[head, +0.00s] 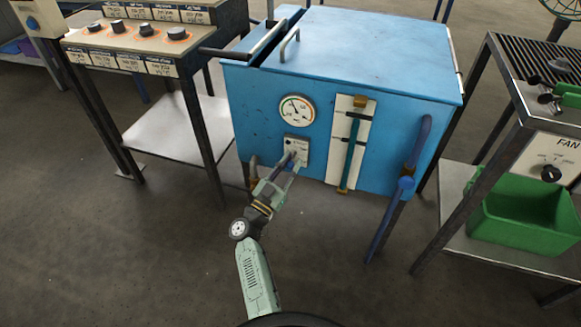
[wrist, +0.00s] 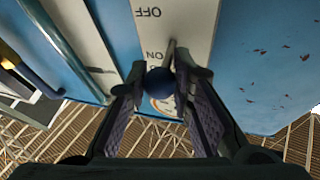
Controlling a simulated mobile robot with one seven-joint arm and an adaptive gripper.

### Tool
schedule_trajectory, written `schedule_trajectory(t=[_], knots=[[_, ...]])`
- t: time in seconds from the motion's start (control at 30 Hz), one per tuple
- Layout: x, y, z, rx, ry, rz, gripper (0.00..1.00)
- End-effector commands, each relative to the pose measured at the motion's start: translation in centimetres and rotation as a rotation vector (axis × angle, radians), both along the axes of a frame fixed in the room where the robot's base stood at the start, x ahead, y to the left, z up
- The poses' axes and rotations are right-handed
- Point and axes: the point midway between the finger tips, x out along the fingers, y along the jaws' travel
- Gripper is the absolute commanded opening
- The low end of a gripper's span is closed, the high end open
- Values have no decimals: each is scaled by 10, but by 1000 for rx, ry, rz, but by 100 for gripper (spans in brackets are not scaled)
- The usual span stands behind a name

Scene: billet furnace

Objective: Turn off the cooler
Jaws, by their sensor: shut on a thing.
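The cooler (head: 345,55) is a blue box on legs in the middle of the head view. On its front is a small light switch plate (head: 302,144), below a round gauge (head: 296,110). In the wrist view the plate (wrist: 192,22) has OFF and ON labels, seen upside down, and a lever with a dark blue ball knob (wrist: 160,80). The lever's stem shows beside the ON label. My gripper (head: 293,161) is at the plate. In the wrist view my gripper (wrist: 161,92) has its fingers on both sides of the knob, shut on it.
A control desk with knobs (head: 130,40) stands left. A rack with a green bin (head: 525,236) and FAN panel stands right. The floor in front is clear.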

Motion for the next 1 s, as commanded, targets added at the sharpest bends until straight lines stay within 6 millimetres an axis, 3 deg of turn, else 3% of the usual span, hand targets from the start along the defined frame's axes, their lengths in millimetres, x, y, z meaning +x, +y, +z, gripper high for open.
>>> schedule_trajectory(t=[0.13, 0.17, 0.47, 0.77, 1.0], knots=[[0, 1, 0, 0, 1, 2, 0], [0, 1, 0, 0, 1, 2, 22], [0, 0, 0, -1, 1, 1, 42], [0, 0, 1, 1, 1, 0, 42], [0, 0, 31, 3, -3, 1, 42]])
